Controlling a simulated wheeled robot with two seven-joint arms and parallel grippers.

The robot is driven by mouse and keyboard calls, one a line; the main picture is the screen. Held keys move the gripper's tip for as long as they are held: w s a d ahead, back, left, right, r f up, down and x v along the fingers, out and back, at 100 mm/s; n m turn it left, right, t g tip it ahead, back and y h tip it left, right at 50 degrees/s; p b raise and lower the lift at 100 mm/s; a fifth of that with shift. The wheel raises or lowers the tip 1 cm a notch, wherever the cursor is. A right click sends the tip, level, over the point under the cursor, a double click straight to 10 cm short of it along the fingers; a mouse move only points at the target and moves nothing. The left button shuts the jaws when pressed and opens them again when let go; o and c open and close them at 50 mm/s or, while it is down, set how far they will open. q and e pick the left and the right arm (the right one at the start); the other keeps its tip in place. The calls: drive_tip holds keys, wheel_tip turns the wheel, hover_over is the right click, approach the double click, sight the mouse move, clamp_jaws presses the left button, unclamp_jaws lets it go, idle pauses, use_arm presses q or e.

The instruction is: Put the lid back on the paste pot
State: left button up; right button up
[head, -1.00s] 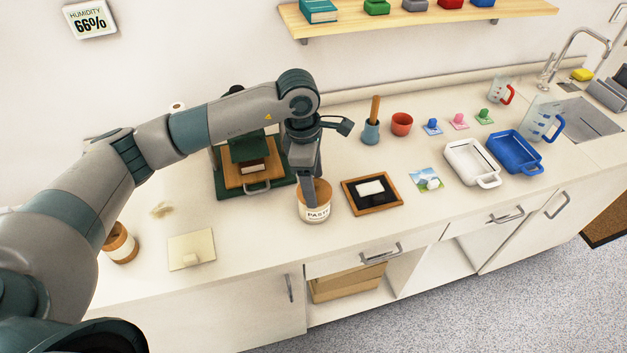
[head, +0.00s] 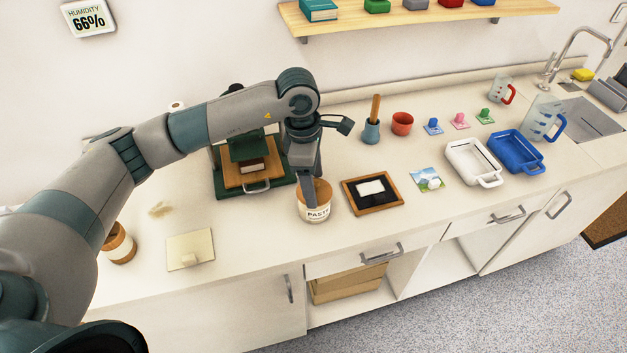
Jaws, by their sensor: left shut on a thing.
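The paste pot (head: 318,213) is a cream jar with a "PASTE" label, upright near the front of the counter. A round brown lid (head: 324,190) shows at its mouth, level with the top of the jar. My left gripper (head: 309,196) points down at the pot from above, shut on the lid. The fingers cover the left part of the lid and some of the jar's rim, so I cannot tell whether the lid is fully seated. My right gripper is not in view.
A wood-framed black screen (head: 358,205) lies just right of the pot. A green press with a wooden bed (head: 240,182) stands behind left. The counter's front edge is close.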

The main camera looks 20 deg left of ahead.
use_arm(q)
drive_tip(key=shift+b, duration=0.45)
idle(0.8)
drive_tip(key=o, duration=1.9)
drive_tip(key=shift+c, duration=0.2)
drive_tip(key=shift+r, duration=0.1)
drive_tip(key=shift+r+p, duration=0.95)
drive_tip(key=shift+r, duration=2.4)
clamp_jaws()
